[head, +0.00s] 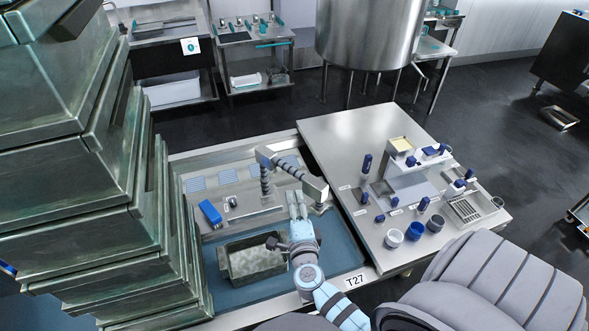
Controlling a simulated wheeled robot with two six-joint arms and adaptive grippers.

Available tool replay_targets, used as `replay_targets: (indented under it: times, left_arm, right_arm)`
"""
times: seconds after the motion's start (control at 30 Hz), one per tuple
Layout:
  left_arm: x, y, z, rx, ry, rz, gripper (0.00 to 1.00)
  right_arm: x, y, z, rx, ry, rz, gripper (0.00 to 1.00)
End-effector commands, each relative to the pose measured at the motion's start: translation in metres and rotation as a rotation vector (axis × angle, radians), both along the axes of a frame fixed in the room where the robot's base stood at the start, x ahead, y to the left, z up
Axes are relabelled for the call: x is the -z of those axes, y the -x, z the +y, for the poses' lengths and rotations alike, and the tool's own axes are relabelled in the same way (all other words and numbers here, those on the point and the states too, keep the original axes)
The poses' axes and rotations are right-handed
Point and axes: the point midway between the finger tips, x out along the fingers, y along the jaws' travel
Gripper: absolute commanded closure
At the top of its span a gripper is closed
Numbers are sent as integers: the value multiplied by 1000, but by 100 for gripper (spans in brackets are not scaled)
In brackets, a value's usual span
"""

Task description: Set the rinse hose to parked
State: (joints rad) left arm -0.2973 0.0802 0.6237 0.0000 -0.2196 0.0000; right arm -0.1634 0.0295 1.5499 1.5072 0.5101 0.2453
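A grey pipe-like fitting with dark bands (309,181), which looks like the rinse hose, rises over the sink station and bends over to the right. Its banded upright part is at the left and its short end hangs down at the right. My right gripper (297,205) is just below and in front of its bent part. Its two pale fingers point away from me, a little apart, and I see nothing between them. I cannot tell whether the fingers touch the hose. My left gripper is not in view.
A dark rectangular tub (252,268) stands on the blue sink floor (342,250), left of my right arm. A blue block (210,212) lies behind it. A steel table (345,130) with blue-handled tools and cups is at the right. A tall stack of green metal boxes (60,170) blocks the left.

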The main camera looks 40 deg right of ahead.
Motion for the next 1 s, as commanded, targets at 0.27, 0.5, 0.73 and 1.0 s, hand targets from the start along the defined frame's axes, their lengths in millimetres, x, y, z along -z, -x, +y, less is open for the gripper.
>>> replay_targets:
  times: [0.27,0.5,0.73,1.0]
  left_arm:
    - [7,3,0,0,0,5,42]
    - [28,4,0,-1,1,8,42]
    - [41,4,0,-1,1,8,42]
    - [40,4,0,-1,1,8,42]
  right_arm:
    - [11,-30,-36,87,-68,-16,60]
    - [23,-84,-71,84,-66,-14,60]
    - [26,-111,-89,84,-69,-13,60]
    - [25,-114,-92,84,-68,-12,60]
